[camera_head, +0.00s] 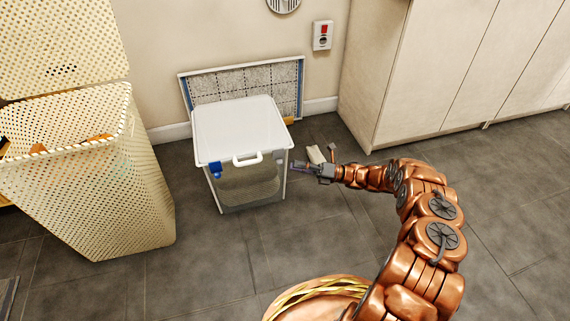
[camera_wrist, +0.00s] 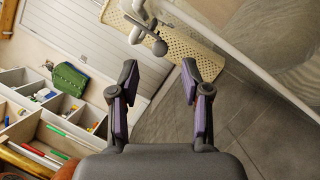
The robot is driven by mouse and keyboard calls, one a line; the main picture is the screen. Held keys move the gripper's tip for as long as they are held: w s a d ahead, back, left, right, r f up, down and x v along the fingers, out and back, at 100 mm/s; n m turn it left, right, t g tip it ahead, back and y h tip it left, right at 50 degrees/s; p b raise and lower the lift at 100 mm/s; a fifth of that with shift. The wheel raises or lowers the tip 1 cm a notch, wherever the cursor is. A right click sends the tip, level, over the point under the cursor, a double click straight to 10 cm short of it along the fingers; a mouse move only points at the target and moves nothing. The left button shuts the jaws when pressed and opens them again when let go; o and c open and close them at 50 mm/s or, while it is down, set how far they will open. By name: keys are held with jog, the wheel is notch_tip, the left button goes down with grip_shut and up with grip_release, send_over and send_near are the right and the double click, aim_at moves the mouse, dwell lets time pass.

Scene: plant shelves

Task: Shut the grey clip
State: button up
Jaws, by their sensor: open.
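A white lidded box (camera_head: 240,130) with clear sides stands on the floor, its lid down. A blue clip (camera_head: 215,169) is at the left of its front edge. In the wrist view a grey clip (camera_wrist: 156,44) with a rounded end juts out by the white rim, just beyond my fingertips. It looks swung out from the box. In the head view its place at the front right corner is too small to read clearly. My gripper (camera_head: 294,166) is beside that corner. In the wrist view my gripper (camera_wrist: 159,72) is open and empty, fingers apart, the clip ahead of the gap.
A white handle (camera_head: 247,160) sticks out at the lid's front. A cream perforated hamper (camera_head: 130,180) stands left, a framed panel (camera_head: 290,75) leans behind, and cabinets (camera_head: 440,70) stand right. The floor in front is clear.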

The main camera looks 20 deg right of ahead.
jog(key=shift+v, duration=2.5)
